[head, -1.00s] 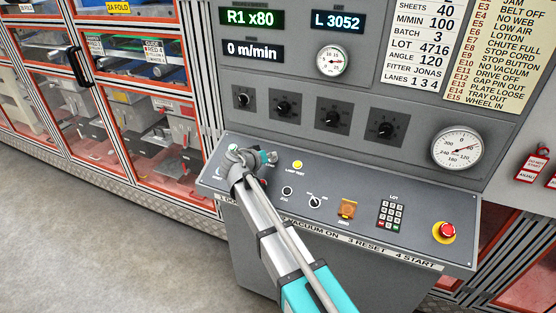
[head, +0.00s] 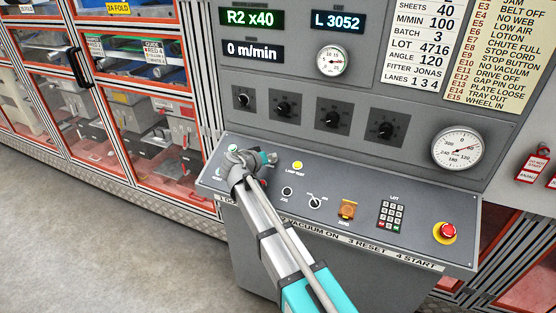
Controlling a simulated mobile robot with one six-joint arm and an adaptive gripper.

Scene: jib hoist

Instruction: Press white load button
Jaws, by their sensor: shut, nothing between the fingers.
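The sloping grey control panel (head: 370,236) stands in front of me. My gripper (head: 250,168) is low over its left part, mostly hidden behind my own wrist; its fingers cannot be made out clearly. I see no button that I can read as the white load button; my wrist and forearm cover part of the left group of buttons. Whether my gripper touches a button cannot be told. The green display (head: 251,17) above reads R2 x40.
Right of my wrist are a lit yellow lamp test button (head: 297,165), a jog button (head: 287,191), a selector knob (head: 315,202), an orange guarded switch (head: 347,209), a keypad (head: 390,214) and a red emergency stop (head: 447,231). Glazed cabinets (head: 150,130) stand at left; the floor before them is clear.

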